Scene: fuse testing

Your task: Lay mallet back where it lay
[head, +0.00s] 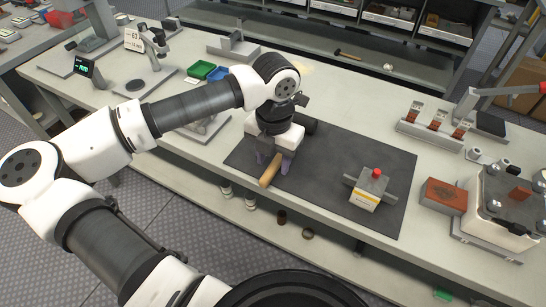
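The mallet has a light wooden handle (269,174) that points toward the table's front edge. A dark cylinder, apparently its head (308,126), shows behind and right of my gripper. My gripper (275,162) points down at the left part of the dark mat (323,173), with one finger on each side of the handle. My gripper hides the middle of the mallet. I cannot tell whether the fingers press on the handle, or whether the mallet touches the mat.
A grey-white block with a red button (366,188) sits on the mat's right part. A brick-red block (443,196) and a large clamped fixture (505,208) stand further right. A small hammer (348,55) lies at the back. Green (200,70) and blue trays stand back left. The mat's middle is clear.

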